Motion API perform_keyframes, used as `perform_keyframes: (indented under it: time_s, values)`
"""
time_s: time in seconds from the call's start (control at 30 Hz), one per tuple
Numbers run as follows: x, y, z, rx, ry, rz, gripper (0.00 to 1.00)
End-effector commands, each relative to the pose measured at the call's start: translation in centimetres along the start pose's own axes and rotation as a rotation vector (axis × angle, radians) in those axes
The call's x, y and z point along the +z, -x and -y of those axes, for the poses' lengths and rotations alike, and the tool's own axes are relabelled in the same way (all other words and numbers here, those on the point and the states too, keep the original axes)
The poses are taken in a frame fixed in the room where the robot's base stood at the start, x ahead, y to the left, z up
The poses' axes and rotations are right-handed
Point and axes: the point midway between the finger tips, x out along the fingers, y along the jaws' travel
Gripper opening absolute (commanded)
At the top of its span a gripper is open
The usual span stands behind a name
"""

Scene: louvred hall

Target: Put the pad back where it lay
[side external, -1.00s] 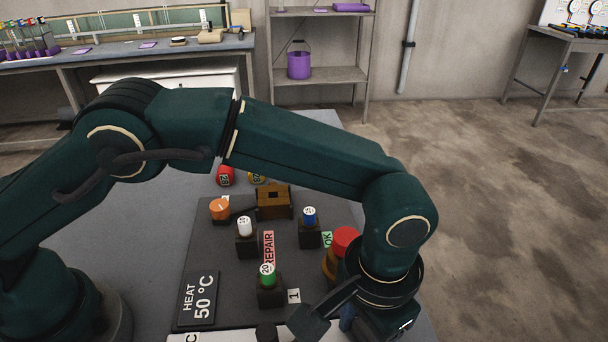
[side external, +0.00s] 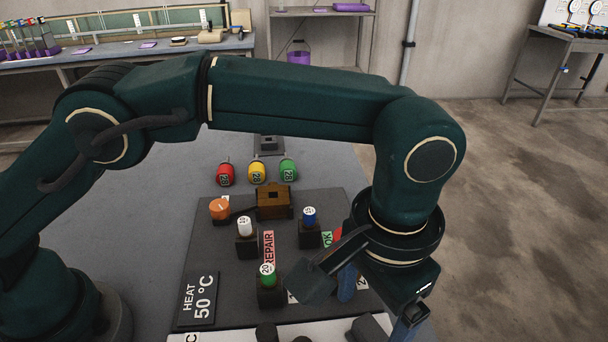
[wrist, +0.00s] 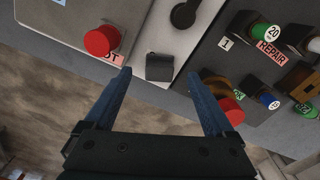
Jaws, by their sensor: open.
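A small dark grey block (wrist: 160,67), which may be the pad, lies on a white strip in the wrist view. It also shows at the bottom edge of the side view (side external: 371,328). My gripper (wrist: 160,76) is open, with its two blue fingers wide apart and nothing held between them. In the picture, the block appears between the fingertips; the fingers look above it and not touching. In the side view my gripper (side external: 378,303) is at the lower right, over the front of the board. My wrist hides part of the board there.
A dark board (side external: 222,262) holds white, blue and green capped pegs, a wooden block (side external: 273,202) and an orange knob (side external: 219,208). A red button (wrist: 102,40) is on a grey panel left of the strip.

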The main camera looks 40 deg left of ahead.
Motion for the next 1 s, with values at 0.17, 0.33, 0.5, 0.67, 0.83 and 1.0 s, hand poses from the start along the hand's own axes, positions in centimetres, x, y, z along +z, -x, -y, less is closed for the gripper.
perform_keyframes:
  time_s: [0.17, 0.33, 0.5, 0.67, 0.83, 1.0]
  values:
    - [-0.1, 2.7, -0.1, 0.001, -0.001, -0.003, 0.89]
    - [-0.1, 4.2, -0.1, 0.000, -0.001, -0.001, 0.89]
    - [-0.2, 5.1, -0.1, 0.000, -0.001, -0.001, 0.89]
    - [-0.1, 5.7, -0.1, 0.000, -0.001, 0.000, 0.89]
    - [0.0, 6.0, 0.0, 0.000, 0.000, 0.001, 0.89]
    - [-0.3, 7.2, 1.1, 0.006, 0.016, -0.016, 0.89]
